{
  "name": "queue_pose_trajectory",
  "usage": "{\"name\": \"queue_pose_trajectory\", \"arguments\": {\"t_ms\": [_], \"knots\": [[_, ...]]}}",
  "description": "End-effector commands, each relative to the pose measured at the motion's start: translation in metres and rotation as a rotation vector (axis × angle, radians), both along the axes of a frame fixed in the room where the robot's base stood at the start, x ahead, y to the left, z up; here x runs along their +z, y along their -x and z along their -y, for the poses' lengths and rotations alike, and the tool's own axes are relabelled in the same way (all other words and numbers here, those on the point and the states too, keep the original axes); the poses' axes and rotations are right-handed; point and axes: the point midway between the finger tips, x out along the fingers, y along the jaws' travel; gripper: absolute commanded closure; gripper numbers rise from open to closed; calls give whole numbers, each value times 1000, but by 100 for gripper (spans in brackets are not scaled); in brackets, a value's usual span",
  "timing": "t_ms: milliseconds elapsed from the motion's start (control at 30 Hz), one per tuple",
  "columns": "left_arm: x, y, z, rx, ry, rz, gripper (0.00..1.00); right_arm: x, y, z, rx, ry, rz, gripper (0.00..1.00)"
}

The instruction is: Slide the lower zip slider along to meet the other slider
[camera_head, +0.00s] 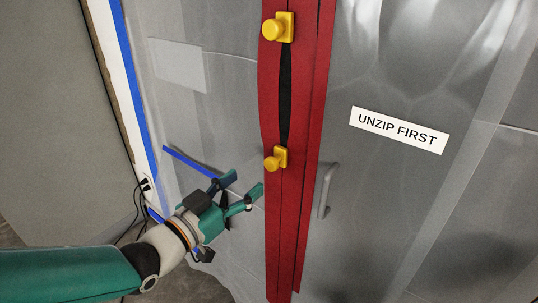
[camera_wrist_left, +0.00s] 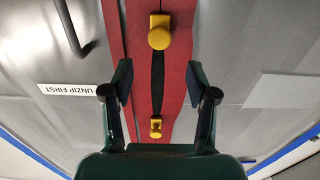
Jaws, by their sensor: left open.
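A red zip strip (camera_head: 287,222) runs down the plastic sheet, with two yellow sliders on it. The lower slider (camera_head: 275,158) has a round knob and shows large near the top of the wrist view (camera_wrist_left: 159,32), which looks upside down. The upper slider (camera_head: 278,27) also shows small between my fingers in the wrist view (camera_wrist_left: 156,127). A dark gap (camera_head: 285,95) lies between the sliders. My left gripper (camera_head: 243,184) is open and empty, left of and slightly below the lower slider, apart from it. My right gripper is out of view.
A grey handle (camera_head: 325,190) stands right of the lower slider. A white "UNZIP FIRST" label (camera_head: 399,130) is on the sheet at right. Blue tape (camera_head: 137,75) runs along the left edge. The sheet just left of the strip is clear above my gripper.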

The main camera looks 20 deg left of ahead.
Motion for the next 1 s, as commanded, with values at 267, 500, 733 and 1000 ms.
{"name": "queue_pose_trajectory", "arguments": {"t_ms": [267,500,733,1000], "knots": [[-1,-57,22,-2,0,-2,42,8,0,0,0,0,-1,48],[-1,-86,31,0,0,-1,42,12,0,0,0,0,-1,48],[-1,-93,33,2,0,0,42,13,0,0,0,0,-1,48],[-1,-92,33,2,0,0,57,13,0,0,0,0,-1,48]]}}
